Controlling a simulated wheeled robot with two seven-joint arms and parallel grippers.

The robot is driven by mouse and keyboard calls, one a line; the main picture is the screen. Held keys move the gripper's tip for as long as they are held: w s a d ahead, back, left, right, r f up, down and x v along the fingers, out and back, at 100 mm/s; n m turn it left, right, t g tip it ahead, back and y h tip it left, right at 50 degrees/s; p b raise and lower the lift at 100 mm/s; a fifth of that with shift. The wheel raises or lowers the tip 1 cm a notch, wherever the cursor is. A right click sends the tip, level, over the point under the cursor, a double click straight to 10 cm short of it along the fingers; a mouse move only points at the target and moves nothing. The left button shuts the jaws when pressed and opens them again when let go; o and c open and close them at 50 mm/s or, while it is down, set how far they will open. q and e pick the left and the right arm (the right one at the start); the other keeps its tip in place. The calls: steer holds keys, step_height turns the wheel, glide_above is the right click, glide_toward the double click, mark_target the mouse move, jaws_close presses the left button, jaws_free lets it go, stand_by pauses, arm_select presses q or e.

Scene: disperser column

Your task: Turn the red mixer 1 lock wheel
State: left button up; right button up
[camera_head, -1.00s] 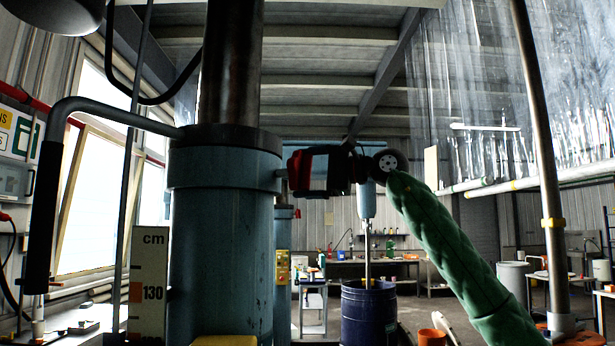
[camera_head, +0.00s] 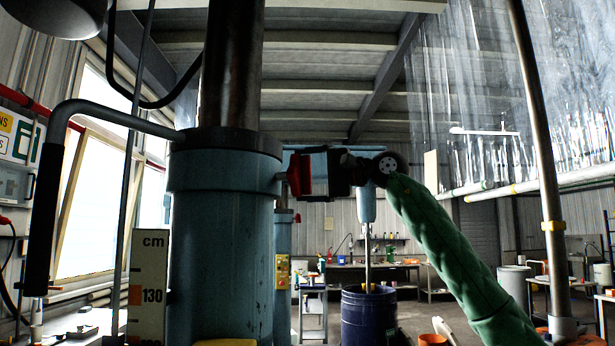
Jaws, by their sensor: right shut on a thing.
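The red lock wheel (camera_head: 295,175) sits on the right side of the thick blue column (camera_head: 222,240), on a short stub. My right gripper (camera_head: 308,174) is shut on the red wheel and hides most of it. Its dark body lies to the right of the wheel, and my green-sleeved right arm comes up from the lower right. My left gripper is not in view.
A black-gripped bent handle (camera_head: 42,215) sticks out left of the column. A cm scale (camera_head: 148,285) stands before it. A steel pole (camera_head: 540,170) rises at the right. A blue drum (camera_head: 368,315) stands on the floor behind.

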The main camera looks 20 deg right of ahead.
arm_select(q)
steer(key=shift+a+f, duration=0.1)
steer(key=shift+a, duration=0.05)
arm_select(e)
steer(key=shift+a+f, duration=0.1)
steer(key=shift+f, duration=0.1)
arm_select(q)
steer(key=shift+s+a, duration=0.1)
arm_select(e)
steer(key=o, duration=0.7)
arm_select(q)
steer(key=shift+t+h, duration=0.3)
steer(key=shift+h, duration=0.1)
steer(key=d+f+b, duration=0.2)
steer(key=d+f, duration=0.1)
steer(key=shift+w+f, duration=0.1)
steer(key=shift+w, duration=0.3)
arm_select(e)
steer(key=v, duration=0.7)
steer(key=shift+s+d, duration=0.2)
steer(key=shift+d, duration=0.15)
